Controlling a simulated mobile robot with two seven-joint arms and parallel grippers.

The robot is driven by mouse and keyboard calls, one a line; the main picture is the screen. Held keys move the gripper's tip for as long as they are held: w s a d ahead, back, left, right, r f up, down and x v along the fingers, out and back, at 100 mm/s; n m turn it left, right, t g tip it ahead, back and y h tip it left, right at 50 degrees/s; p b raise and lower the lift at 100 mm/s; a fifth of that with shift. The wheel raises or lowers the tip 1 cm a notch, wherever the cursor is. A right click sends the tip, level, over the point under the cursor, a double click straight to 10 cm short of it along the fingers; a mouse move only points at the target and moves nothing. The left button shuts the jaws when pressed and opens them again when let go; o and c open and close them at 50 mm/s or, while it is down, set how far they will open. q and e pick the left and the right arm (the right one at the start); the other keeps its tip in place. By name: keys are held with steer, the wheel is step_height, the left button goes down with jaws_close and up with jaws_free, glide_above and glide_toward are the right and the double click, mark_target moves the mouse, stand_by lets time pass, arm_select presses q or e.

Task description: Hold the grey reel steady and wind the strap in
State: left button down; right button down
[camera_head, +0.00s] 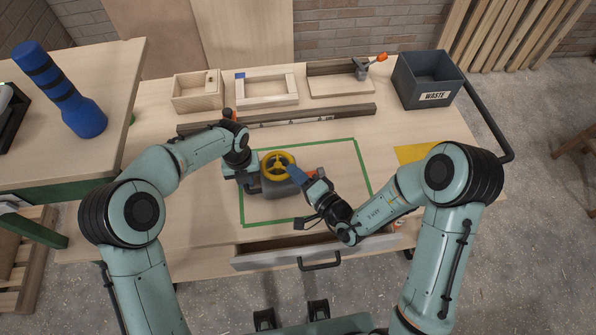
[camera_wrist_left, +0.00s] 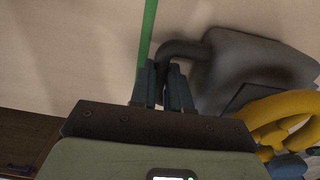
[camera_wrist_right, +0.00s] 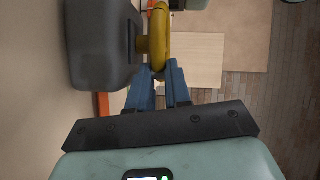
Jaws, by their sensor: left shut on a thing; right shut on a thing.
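The grey reel (camera_head: 283,189) sits inside the green outline on the workbench, with a yellow handwheel (camera_head: 279,155) on it. My left gripper (camera_wrist_left: 162,88) is shut on the reel's dark curved handle (camera_wrist_left: 186,48), at the reel's left side in the head view. My right gripper (camera_wrist_right: 161,80) is shut on the rim of the yellow handwheel (camera_wrist_right: 159,40), on its right side in the head view. An orange strip (camera_wrist_right: 102,104) shows beside the reel in the right wrist view; it may be the strap. Most of it is hidden.
Behind the reel lie a long dark rail (camera_head: 340,112), wooden trays (camera_head: 197,91) and a clamp with an orange handle (camera_head: 364,68). A grey WASTE bin (camera_head: 427,80) stands at the back right. A drawer (camera_head: 290,257) is at the front.

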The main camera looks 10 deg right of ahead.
steer(key=shift+s+f+h, duration=0.1)
steer(key=shift+h, duration=0.2)
steer(key=c, duration=1.1)
jaws_free()
steer(key=shift+r, duration=0.6)
steer(key=o, duration=0.6)
step_height(320, 180, up, 8)
steer(key=shift+a+f, duration=0.1)
steer(key=shift+f, duration=0.1)
steer(key=shift+r, duration=0.45)
steer(key=c, duration=0.6)
steer(key=shift+r, duration=0.3)
